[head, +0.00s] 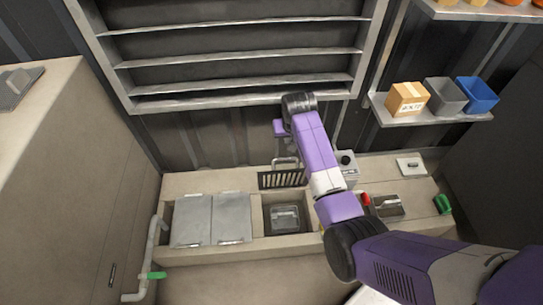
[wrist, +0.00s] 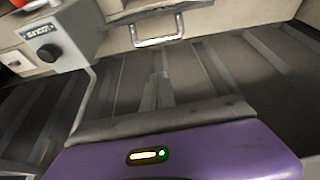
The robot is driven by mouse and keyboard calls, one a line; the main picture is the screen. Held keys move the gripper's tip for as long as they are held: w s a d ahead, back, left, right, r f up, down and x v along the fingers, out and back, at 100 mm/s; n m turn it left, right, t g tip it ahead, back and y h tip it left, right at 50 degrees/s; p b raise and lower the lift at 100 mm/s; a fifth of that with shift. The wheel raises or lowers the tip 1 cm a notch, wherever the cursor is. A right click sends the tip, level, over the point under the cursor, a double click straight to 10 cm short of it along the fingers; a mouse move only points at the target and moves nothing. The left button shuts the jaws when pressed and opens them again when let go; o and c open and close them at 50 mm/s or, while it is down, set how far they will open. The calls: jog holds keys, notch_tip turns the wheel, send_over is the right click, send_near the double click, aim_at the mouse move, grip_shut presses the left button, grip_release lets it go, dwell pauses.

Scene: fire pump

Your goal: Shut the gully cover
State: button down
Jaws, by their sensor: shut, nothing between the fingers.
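The gully cover (head: 283,179) is a dark slatted grate. It stands raised at the back edge of the square gully opening (head: 285,217), which shows a grey basin inside. A pale loop handle (head: 285,161) rises just behind the grate; a similar loop (wrist: 158,30) shows at the top of the wrist view. My gripper (head: 281,132) hangs above and behind the cover, apart from it, shut and empty. Its fingertips are too small to make out in the head view.
Two flat grey lids (head: 191,221) lie left of the opening. A grey box with a black knob (head: 346,160), a red-handled item (head: 366,199) and a green handle (head: 442,204) are to the right. A slatted rack (head: 235,60) fills the back wall. A shelf (head: 430,115) holds boxes.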

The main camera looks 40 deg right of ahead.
notch_tip(320, 180, down, 9)
jog(key=w+b, duration=0.1)
jog(key=b, duration=0.4)
jog(key=shift+a+r, duration=0.2)
dwell(0.5)
dwell(0.3)
